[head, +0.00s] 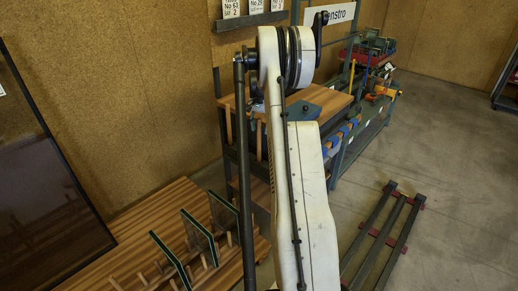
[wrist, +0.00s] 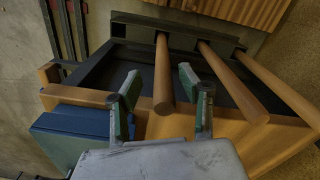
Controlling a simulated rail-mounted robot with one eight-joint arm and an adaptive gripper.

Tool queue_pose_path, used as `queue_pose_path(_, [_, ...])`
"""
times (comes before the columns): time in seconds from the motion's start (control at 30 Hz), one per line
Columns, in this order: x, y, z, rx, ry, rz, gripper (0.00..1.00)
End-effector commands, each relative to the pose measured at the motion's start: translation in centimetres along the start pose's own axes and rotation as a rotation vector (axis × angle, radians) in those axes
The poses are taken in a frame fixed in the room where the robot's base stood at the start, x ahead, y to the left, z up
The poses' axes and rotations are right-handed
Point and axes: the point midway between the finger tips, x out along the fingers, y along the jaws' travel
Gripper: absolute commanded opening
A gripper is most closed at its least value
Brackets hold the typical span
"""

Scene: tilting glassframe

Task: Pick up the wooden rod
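Three round wooden rods show in the wrist view, each running from a dark slotted bar at the back toward the camera. The left rod (wrist: 163,80) lies in the picture between the two fingers of my gripper (wrist: 159,82). The middle rod (wrist: 232,82) and the right rod (wrist: 280,88) lie to the right of the fingers. My gripper is open, with a visible gap between each finger and the left rod. I cannot tell how far the fingertips are above or below it. In the head view my arm hides the gripper.
The rods lie over a dark tray (wrist: 100,70) with a wooden edge. A blue block (wrist: 75,125) sits left of my gripper. In the head view, upright glass panes (head: 170,258) stand among pegs on a wooden surface (head: 140,235). Dark rails (head: 380,240) lie on the floor at right.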

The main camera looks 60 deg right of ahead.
Motion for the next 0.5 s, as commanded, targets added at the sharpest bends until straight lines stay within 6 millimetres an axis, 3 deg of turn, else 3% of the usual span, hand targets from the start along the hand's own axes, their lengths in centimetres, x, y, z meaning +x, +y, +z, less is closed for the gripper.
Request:
queue_pose_path(0.23, [3.5,-0.4,0.1,0.000,0.000,0.000,0.39])
queue_pose_path(0.5, [3.8,-0.4,0.1,0.000,0.000,0.000,0.39])
